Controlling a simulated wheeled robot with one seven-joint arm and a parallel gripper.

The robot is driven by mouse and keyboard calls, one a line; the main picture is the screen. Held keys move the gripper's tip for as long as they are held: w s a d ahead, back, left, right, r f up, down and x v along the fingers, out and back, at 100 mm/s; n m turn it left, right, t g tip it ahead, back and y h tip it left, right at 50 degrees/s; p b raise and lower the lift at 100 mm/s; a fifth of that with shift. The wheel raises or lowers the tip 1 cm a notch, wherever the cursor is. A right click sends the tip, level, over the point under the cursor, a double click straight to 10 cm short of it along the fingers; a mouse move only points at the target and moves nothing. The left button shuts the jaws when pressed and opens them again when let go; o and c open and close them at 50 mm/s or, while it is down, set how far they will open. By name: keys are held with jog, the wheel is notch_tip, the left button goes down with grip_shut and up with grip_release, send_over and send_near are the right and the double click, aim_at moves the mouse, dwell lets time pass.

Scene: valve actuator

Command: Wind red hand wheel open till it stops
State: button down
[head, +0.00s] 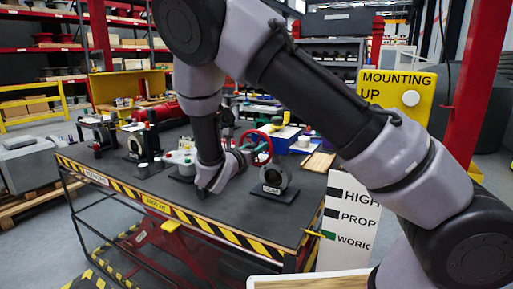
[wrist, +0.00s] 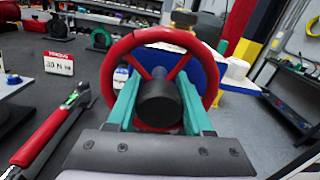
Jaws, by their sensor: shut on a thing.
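The red hand wheel (wrist: 108,78) fills the middle of the wrist view, facing the camera, with red spokes and a dark round hub (wrist: 158,102). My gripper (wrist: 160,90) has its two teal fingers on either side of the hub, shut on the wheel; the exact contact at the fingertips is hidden. In the head view the wheel (head: 268,142) stands above the workbench, partly hidden by my wrist. My gripper (head: 243,156) reaches it there from the left. The valve body behind the wheel is mostly hidden.
The dark workbench (head: 120,178) has a yellow-black striped edge. A round black fitting on a labelled base (head: 274,182) stands close to my wrist, on its right. A red-handled tool (wrist: 45,138) lies left in the wrist view.

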jog(key=n, duration=0.6)
jog(key=shift+a+n, duration=0.1)
jog(key=shift+n, duration=0.2)
dwell(0.5)
jog(key=c, duration=0.6)
grip_release()
jog(key=shift+a, duration=0.1)
jog(key=v, duration=1)
jog(key=shift+s+a+f, duration=0.1)
jog(key=shift+s+a, duration=0.05)
jog(key=shift+s, duration=0.15)
